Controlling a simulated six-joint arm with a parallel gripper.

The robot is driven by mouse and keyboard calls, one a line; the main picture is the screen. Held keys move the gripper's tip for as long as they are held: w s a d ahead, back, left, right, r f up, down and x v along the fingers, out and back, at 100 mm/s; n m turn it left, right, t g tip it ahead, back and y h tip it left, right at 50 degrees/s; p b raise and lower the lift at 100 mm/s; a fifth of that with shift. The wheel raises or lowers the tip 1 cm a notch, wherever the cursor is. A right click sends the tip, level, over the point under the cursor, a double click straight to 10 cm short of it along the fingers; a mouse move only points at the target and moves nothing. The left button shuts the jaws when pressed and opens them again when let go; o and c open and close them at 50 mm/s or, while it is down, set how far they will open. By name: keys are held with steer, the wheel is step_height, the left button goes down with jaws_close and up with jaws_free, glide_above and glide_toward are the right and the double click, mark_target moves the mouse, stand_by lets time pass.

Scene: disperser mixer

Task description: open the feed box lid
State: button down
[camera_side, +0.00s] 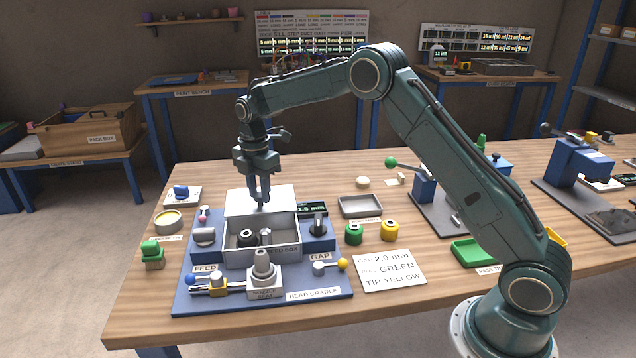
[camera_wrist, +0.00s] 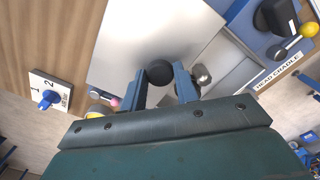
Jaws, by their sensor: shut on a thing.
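The feed box (camera_side: 282,250) sits on the blue base plate, its front part uncovered with dark round parts (camera_side: 247,238) showing inside. Its pale flat lid (camera_side: 285,199) lies over the back of the box; I cannot tell whether it is slid or tilted. My gripper (camera_side: 262,200) points down at the lid, its fingers closed on the black lid knob. In the wrist view the black knob (camera_wrist: 160,71) sits between the fingers of my gripper (camera_wrist: 160,88), with the lid (camera_wrist: 140,35) spread around it. The knob is hidden by the fingers in the side view.
The nozzle seat (camera_side: 263,279) stands in front of the box. The gap dial (camera_side: 318,226) is at its right and the feed side (camera_side: 205,237) at its left. A grey tray (camera_side: 361,207), green pot (camera_side: 354,234) and yellow pot (camera_side: 390,231) stand to the right.

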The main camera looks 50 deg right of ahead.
mark_target(259, 194)
steer(key=shift+r, duration=0.15)
steer(key=c, duration=1.1)
jaws_free()
steer(key=shift+o, duration=0.2)
step_height(259, 194, up, 14)
